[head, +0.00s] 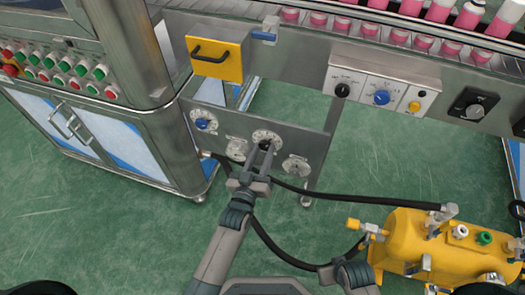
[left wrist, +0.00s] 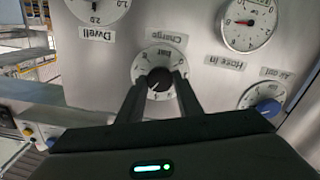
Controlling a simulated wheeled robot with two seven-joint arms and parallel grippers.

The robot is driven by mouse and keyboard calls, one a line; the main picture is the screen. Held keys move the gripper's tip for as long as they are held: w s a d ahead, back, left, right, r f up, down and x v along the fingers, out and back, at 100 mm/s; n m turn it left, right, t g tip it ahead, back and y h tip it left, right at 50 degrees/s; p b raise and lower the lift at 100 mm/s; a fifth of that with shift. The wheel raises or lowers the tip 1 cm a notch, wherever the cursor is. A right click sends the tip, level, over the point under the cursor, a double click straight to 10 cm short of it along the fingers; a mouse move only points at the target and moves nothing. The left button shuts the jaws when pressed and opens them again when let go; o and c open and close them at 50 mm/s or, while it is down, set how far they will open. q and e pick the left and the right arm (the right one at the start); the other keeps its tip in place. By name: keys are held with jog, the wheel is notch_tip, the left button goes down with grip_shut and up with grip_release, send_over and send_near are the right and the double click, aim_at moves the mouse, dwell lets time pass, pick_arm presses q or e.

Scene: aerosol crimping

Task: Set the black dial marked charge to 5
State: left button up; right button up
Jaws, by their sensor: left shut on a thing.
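The black charge dial (left wrist: 159,79) sits on its round white scale (left wrist: 145,60), under an upside-down "Charge" label in the left wrist view. My left gripper (left wrist: 155,88) has one finger on each side of the knob and is shut on it. A light pointer mark shows on the knob, but I cannot read the number it points at. In the head view the left gripper (head: 261,153) reaches the dial on the lower steel panel and partly covers it. Part of my right arm shows at the bottom; its jaws cannot be made out.
A dwell scale (left wrist: 97,8) is close by. A yellow tank (head: 420,245) with black hoses stands right. A yellow-fronted drawer (head: 217,65) is above. Green floor is open at left.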

pick_arm(q)
jog(key=o, duration=1)
jog(key=shift+o, duration=0.2)
jog(key=v, duration=1.7)
jog(key=shift+s, duration=0.2)
pick_arm(e)
jog(key=shift+r, duration=0.35)
pick_arm(q)
jog(key=shift+r, duration=0.1)
pick_arm(e)
jog(key=shift+s+f, duration=0.2)
jog(key=shift+s, duration=0.05)
